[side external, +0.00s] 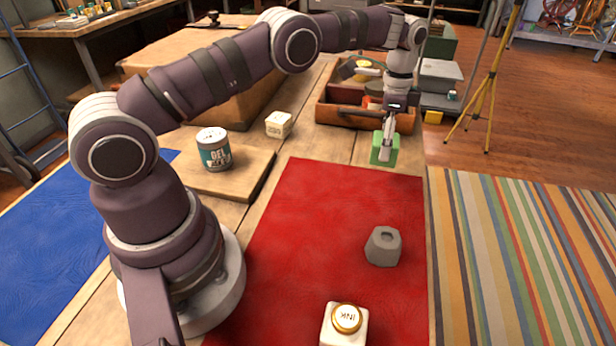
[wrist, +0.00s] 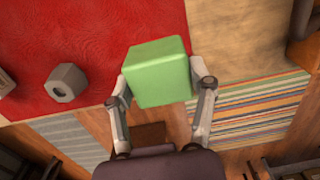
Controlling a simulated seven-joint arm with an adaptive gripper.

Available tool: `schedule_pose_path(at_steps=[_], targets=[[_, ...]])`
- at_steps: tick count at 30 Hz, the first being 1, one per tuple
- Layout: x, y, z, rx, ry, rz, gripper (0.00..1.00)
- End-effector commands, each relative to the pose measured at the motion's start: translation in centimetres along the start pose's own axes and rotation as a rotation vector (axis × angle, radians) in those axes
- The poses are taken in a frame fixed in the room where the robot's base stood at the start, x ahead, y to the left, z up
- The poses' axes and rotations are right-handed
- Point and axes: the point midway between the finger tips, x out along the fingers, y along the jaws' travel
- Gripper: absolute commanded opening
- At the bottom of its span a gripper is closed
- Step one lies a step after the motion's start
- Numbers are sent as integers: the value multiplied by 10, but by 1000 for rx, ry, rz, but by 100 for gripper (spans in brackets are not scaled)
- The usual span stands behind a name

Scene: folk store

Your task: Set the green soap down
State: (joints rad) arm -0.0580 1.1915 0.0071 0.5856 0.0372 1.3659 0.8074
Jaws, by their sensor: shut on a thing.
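The green soap (side external: 377,152) is a pale green block. My gripper (side external: 387,148) is shut on it and points down, with the soap between its fingertips, near the far right corner of the red cloth (side external: 320,230). In the wrist view the soap (wrist: 158,72) sits between the two fingers of my gripper (wrist: 160,90), and the red cloth (wrist: 60,40) shows behind it. I cannot tell for sure whether the soap's underside touches the table or hangs above it.
A wooden tray (side external: 335,115) holding items stands just behind the soap. A grey faceted block (side external: 383,246) and an ink bottle (side external: 344,327) stand on the red cloth. A tin (side external: 214,152) stands on a board (side external: 245,183); a cream block (side external: 279,124) is near. The table's edge is close right.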

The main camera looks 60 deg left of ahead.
Motion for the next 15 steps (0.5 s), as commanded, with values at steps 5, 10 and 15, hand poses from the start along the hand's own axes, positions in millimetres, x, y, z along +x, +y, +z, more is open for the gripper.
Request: schedule_pose_path(at_steps=[5, 10, 15], targets=[[35, 1, 1, 2, -3, 3, 16], [59, 0, 1, 1, 0, -1, 16], [59, -1, 0, 1, 1, -3, 16]])
